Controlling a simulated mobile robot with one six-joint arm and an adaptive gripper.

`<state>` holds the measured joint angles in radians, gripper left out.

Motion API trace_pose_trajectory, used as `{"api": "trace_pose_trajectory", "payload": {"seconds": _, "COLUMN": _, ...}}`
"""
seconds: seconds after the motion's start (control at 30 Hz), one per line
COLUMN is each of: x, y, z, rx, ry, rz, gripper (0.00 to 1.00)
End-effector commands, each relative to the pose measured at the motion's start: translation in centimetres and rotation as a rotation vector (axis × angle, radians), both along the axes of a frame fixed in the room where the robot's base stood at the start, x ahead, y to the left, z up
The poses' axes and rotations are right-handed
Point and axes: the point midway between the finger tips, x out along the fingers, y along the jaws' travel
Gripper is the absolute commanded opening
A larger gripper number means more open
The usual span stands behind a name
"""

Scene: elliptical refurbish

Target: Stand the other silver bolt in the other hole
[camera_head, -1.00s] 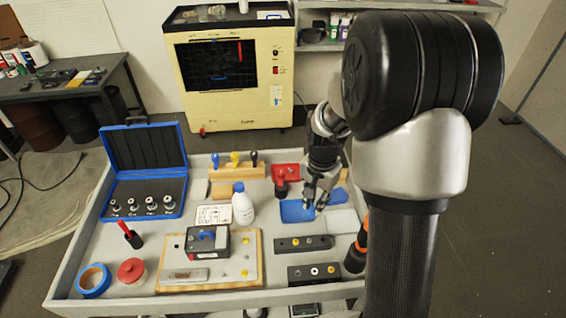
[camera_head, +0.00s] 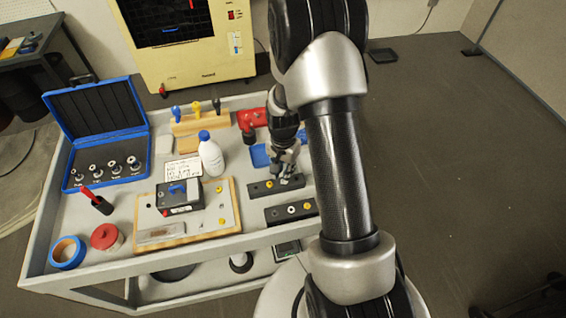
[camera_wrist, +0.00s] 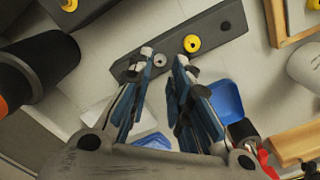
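A dark bar (camera_head: 262,188) lies on the cart top, and it also crosses the top of the wrist view (camera_wrist: 210,33). In the wrist view it carries a silver bolt (camera_wrist: 159,60), a yellow bolt (camera_wrist: 192,43) and a dark hole (camera_wrist: 225,26) towards its right end. My gripper (camera_wrist: 165,56) is open, its fingertips on either side of the silver bolt in the picture; I cannot tell whether they touch it. In the head view my gripper (camera_head: 288,176) is over the bar's right end. A second dark bar (camera_head: 274,216) nearer the front holds a silver piece (camera_head: 291,209) and a yellow one (camera_head: 307,206).
A wooden board (camera_head: 150,223) with a metal plate and a black box (camera_head: 180,196) lies left of the bars. A white bottle (camera_head: 211,158) and a blue tray (camera_head: 260,157) stand behind. A black cylinder (camera_wrist: 40,65) with an orange band is left in the wrist view.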

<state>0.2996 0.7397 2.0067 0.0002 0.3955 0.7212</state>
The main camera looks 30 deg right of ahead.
Motion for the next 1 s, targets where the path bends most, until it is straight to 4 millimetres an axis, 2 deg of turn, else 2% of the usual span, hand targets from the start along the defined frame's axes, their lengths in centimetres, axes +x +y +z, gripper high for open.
{"api": "trace_pose_trajectory", "payload": {"seconds": 0.03, "x": -0.1, "y": 0.0, "z": -1.0, "rx": 0.001, "ry": 0.003, "rz": 0.000, "gripper": 0.19}}
{"api": "trace_pose_trajectory", "payload": {"seconds": 0.2, "x": 0.0, "y": 0.0, "z": -2.7, "rx": 0.000, "ry": 0.001, "rz": 0.000, "gripper": 0.19}}
{"api": "trace_pose_trajectory", "payload": {"seconds": 0.6, "x": 0.0, "y": 0.0, "z": -3.2, "rx": 0.000, "ry": -0.001, "rz": 0.000, "gripper": 0.19}}
{"api": "trace_pose_trajectory", "payload": {"seconds": 0.87, "x": 0.0, "y": 0.0, "z": -3.2, "rx": 0.000, "ry": 0.000, "rz": 0.000, "gripper": 0.01}}
{"api": "trace_pose_trajectory", "payload": {"seconds": 1.0, "x": 0.0, "y": 0.0, "z": -3.2, "rx": 0.000, "ry": 0.000, "rz": 0.000, "gripper": 0.00}}
